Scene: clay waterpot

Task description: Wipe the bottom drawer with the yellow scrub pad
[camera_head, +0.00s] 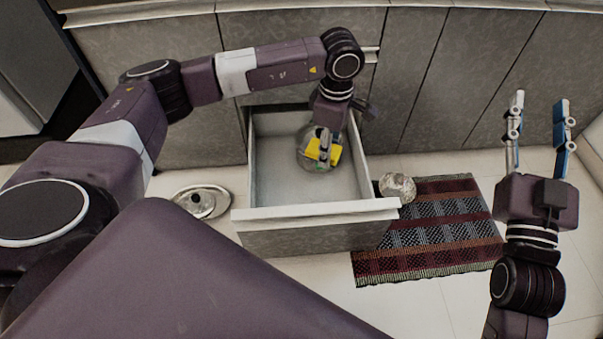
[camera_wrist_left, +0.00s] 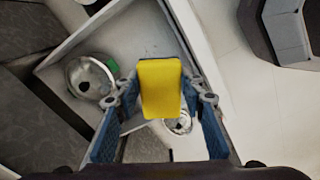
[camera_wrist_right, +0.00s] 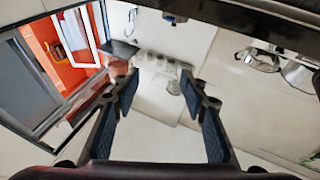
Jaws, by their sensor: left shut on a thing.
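The bottom drawer (camera_head: 262,170) is pulled open, with pale inner walls and floor. It also shows in the left wrist view (camera_wrist_left: 135,35), where faint dark marks lie on its floor. My left gripper (camera_head: 325,147) reaches down into the drawer and is shut on the yellow scrub pad (camera_head: 312,149). The pad (camera_wrist_left: 160,88) sits between both fingers in the left wrist view. I cannot tell if it touches the drawer floor. A round shiny pot (camera_wrist_left: 88,78) stands in the drawer, partly hidden by the gripper in the head view. My right gripper (camera_head: 540,103) is open and empty, right of the drawer.
A silver dish (camera_head: 201,203) lies on the floor left of the drawer. A round pale object (camera_head: 397,187) is by the drawer's right side. A striped rug (camera_head: 430,235) lies on the tiles to the right. Grey cabinet fronts (camera_head: 480,80) stand behind.

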